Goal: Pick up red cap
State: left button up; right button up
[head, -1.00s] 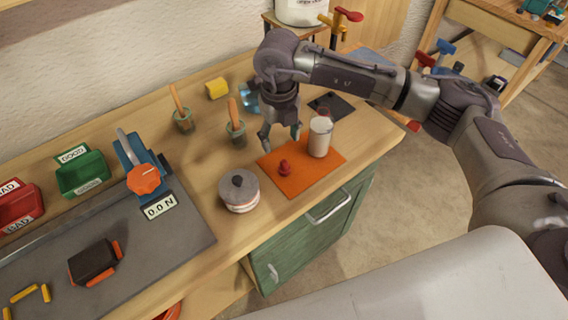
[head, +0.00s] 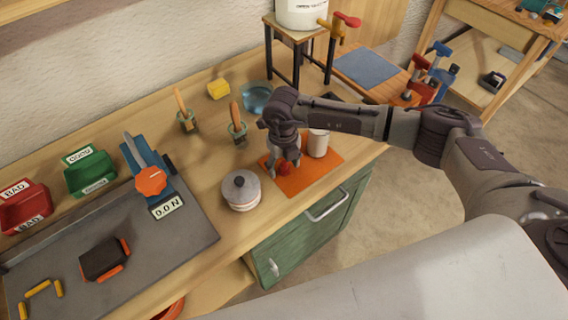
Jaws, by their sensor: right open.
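The small red cap (head: 284,169) sits on the orange mat (head: 303,182) near the front of the bench. My right gripper (head: 284,166) points down at it, open, with its fingertips low beside and around the cap. Part of the cap is hidden by the fingers, and I cannot tell whether they touch it. A white jar (head: 318,143) stands on the mat just right of the gripper, partly behind my arm. My left gripper is not in view.
A lidded grey pot (head: 241,190) stands left of the mat. Two brushes in jars (head: 238,131) and a glass bowl (head: 257,97) are behind. A grey tray (head: 150,245) with a force gauge (head: 150,180) fills the left. Bare wood lies between pot and jars.

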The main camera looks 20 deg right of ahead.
jog(key=c, duration=0.8)
